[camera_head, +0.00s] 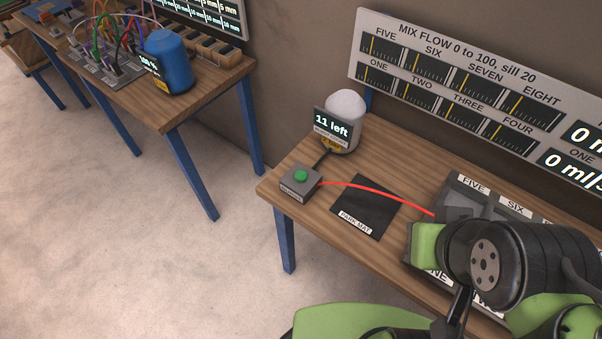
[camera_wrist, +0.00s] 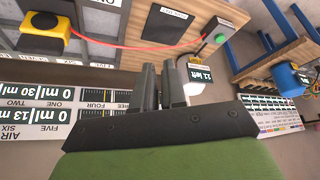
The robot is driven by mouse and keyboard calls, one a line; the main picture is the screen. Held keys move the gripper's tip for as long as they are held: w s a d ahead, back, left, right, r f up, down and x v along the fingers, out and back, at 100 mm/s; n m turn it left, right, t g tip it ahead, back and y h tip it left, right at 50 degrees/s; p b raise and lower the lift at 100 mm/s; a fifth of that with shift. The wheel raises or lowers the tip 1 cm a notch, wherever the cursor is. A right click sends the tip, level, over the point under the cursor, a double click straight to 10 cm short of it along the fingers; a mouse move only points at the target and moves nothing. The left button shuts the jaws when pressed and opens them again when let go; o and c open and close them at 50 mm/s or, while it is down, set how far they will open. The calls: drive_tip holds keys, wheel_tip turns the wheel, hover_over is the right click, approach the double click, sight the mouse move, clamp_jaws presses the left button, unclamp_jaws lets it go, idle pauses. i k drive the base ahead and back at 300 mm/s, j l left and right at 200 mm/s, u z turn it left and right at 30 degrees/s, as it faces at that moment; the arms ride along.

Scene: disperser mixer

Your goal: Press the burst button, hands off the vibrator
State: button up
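The burst button is a green button (camera_head: 301,175) on a small grey box (camera_head: 288,184) near the left end of the near table. The button also shows in the wrist view (camera_wrist: 220,38), beyond my fingertips and to their right. The vibrator (camera_wrist: 46,42), yellow with a black top, sits at the upper left of the wrist view on the grey panel. A red cable runs between box and vibrator. In the head view my arm hides the vibrator. My gripper (camera_wrist: 162,68) has its two dark fingers close together with nothing seen between them, apart from both.
A black park mat (camera_head: 365,206) lies bare beside the button box. A white-domed dispenser reading "11 left" (camera_head: 344,122) stands behind the box. The labelled cell panel (camera_head: 464,192) is partly under my arm. A flow board (camera_head: 455,75) hangs behind. Another table with a blue canister (camera_head: 170,62) stands left.

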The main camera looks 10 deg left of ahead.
sight(300, 176)
drive_tip(key=i+j+z, duration=0.15)
drive_tip(key=j, duration=0.7)
drive_tip(key=i+j+z, duration=0.15)
drive_tip(key=j, duration=0.75)
drive_tip(key=i+j+z, duration=0.15)
drive_tip(key=j, duration=0.75)
drive_tip(key=k, duration=0.05)
